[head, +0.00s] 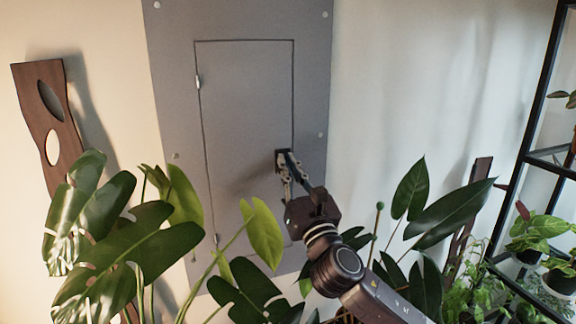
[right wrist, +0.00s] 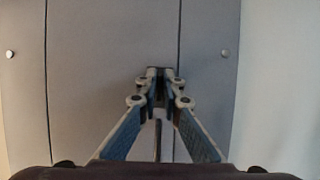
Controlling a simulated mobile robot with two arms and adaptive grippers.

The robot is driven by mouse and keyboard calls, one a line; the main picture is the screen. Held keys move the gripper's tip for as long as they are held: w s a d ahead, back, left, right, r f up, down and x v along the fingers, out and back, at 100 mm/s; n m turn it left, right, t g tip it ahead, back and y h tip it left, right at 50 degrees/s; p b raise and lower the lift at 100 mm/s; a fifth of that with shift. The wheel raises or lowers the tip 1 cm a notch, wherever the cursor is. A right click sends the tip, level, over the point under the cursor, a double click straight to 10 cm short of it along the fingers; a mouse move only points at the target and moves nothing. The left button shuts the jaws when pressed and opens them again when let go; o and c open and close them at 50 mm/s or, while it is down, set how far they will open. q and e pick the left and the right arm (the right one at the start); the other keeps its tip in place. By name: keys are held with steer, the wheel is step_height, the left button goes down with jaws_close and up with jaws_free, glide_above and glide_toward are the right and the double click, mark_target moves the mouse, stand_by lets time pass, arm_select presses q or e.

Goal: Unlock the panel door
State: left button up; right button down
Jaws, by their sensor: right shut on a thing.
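A grey panel door (head: 245,110) is set flush in a grey metal frame (head: 312,60) on the wall. It looks closed, with hinges on its left edge. My right gripper (head: 283,158) reaches the door's right edge at about mid-height. Its fingertips are shut on a small dark latch (head: 282,153), mostly hidden by the fingers. In the right wrist view, the gripper (right wrist: 159,75) has its tips close together against the door (right wrist: 100,65), near the seam on the right. The latch's exact shape and turn cannot be told. My left gripper is not in view.
Large-leaved plants (head: 130,245) stand in front of the panel at lower left, and more leaves (head: 450,215) surround my right arm. A wooden wall piece (head: 50,120) hangs at left. A black shelf (head: 540,150) with potted plants stands at right.

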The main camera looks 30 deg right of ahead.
steer(key=shift+m, duration=0.6)
steer(key=shift+d+f+m+g+h+p, duration=0.1)
steer(key=shift+m+g+h+p, duration=1.05)
steer(key=shift+m, duration=2.4)
steer(key=shift+d+f+m+g+h+p, duration=0.1)
steer(key=shift+m+g+h+p, duration=0.5)
steer(key=shift+m+g+p, duration=2)
steer(key=shift+f+m+t+h+p, duration=0.1)
steer(key=shift+m+h+p, duration=0.85)
steer(key=shift+m, duration=3.5)
steer(key=c, duration=2.1)
jaws_free()
